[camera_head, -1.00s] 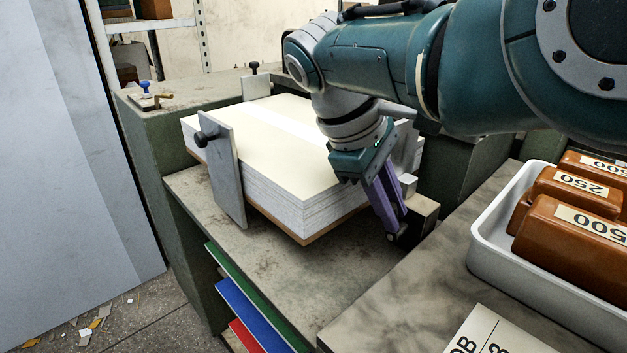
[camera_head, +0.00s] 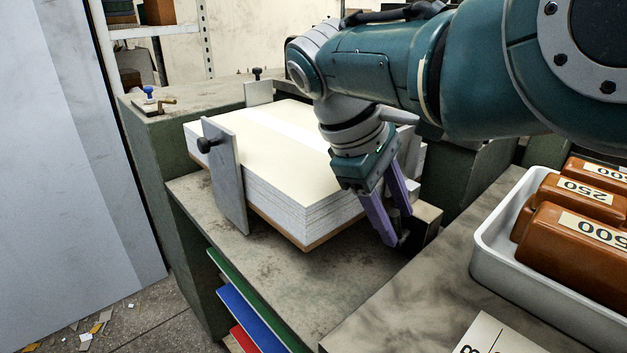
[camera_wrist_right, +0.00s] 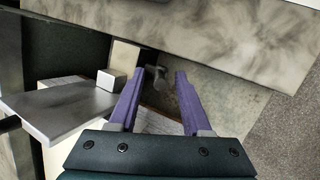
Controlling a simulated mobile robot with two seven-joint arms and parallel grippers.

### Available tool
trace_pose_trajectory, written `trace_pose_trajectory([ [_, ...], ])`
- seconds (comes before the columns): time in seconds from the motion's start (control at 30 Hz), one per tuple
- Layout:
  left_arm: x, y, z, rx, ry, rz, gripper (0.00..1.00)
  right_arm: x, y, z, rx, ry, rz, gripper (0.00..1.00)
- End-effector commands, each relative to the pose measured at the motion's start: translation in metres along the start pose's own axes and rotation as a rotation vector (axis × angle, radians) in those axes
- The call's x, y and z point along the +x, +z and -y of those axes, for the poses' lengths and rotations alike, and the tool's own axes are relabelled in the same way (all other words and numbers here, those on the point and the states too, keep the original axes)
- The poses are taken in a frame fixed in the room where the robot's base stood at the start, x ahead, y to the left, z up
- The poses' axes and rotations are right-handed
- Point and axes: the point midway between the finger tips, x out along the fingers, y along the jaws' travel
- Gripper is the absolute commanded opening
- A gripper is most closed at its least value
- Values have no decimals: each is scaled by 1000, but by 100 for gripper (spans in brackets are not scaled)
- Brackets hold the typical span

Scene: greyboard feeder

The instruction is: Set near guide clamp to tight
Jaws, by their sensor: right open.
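My right gripper (camera_head: 396,229) is open, its purple fingers pointing down in front of the paper stack's near right corner. It also shows in the right wrist view (camera_wrist_right: 160,73). A grey guide plate (camera_wrist_right: 65,108) with a small pale block lies left of the fingers. In the head view the gripper mostly hides this clamp. My left gripper is not in view.
The paper stack (camera_head: 275,150) lies on the feeder table (camera_head: 290,270). An upright guide plate (camera_head: 228,180) with a black knob stands at its left, another knob (camera_head: 257,73) behind. A white tray (camera_head: 488,262) of brown weights stands at right on a grey worktop (camera_head: 400,310).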

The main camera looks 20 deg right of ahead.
Motion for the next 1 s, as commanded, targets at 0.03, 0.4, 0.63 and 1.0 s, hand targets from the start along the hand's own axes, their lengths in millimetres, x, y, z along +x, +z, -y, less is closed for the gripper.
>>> trace_pose_trajectory([
  [0.03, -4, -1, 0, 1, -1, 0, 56, -7, 0, -1, 0, 1, -2, 48],
  [0.4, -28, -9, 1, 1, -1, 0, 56, -77, 0, -1, 0, 1, -3, 48],
  [0.63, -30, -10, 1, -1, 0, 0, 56, -97, 0, 0, 0, 1, -2, 48],
  [1.0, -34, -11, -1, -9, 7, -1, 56, -97, 0, 1, 5, -5, -6, 48],
])
